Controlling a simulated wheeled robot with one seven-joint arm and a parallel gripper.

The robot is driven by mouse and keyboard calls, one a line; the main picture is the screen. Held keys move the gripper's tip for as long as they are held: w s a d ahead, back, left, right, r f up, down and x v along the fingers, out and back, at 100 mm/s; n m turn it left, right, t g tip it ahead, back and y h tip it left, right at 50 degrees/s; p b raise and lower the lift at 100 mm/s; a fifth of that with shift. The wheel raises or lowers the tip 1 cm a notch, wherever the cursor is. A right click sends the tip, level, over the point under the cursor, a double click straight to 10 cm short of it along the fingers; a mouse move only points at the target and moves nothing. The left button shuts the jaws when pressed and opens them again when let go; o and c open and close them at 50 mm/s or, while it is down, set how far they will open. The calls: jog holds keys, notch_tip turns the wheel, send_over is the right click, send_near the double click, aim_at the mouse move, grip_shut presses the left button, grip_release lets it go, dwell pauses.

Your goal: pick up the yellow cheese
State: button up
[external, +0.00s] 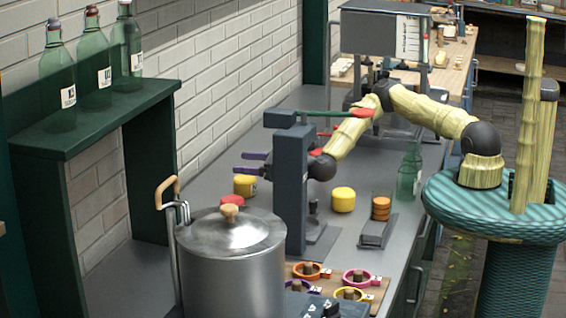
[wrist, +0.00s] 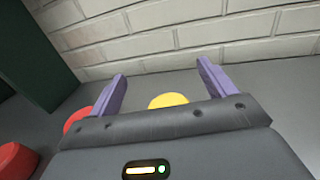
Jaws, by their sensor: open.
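A round yellow cheese (external: 245,185) with a pale label stands on the grey counter near the brick wall. A yellow round (wrist: 168,100) also shows in the wrist view, between the purple fingers, its near part hidden by my gripper's body. A second yellow cheese (external: 343,199) stands farther right on the counter. My gripper (external: 238,162) is open with nothing between its fingertips. In the external view its fingers appear just above the labelled cheese. In the wrist view the fingertips (wrist: 160,69) point towards the wall.
A dark press column (external: 291,190) stands in front of my gripper. Red rounds (wrist: 15,160) lie left of the yellow one in the wrist view. A steel pot (external: 230,265), orange stack (external: 380,208), green bottle (external: 408,175) and green shelf (external: 95,120) stand around.

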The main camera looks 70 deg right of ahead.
aim_at(238, 177)
notch_tip(238, 177, down, 5)
jog(key=shift+r+p, duration=0.1)
jog(key=shift+p, duration=0.35)
jog(key=shift+w+a+r+p, duration=0.15)
jog(key=shift+w+p, duration=0.1)
jog(key=shift+w, duration=0.3)
jog(key=shift+w+r+p, duration=0.1)
jog(key=shift+w+p, duration=0.15)
jog(key=shift+w, duration=0.25)
jog(key=shift+w+f, duration=0.15)
jog(key=shift+w, duration=0.3)
jog(key=c, duration=1.2)
jog(key=shift+o, duration=0.2)
notch_tip(238, 177, up, 10)
jog(key=shift+a+r+b, duration=0.1)
jog(key=shift+b, duration=0.65)
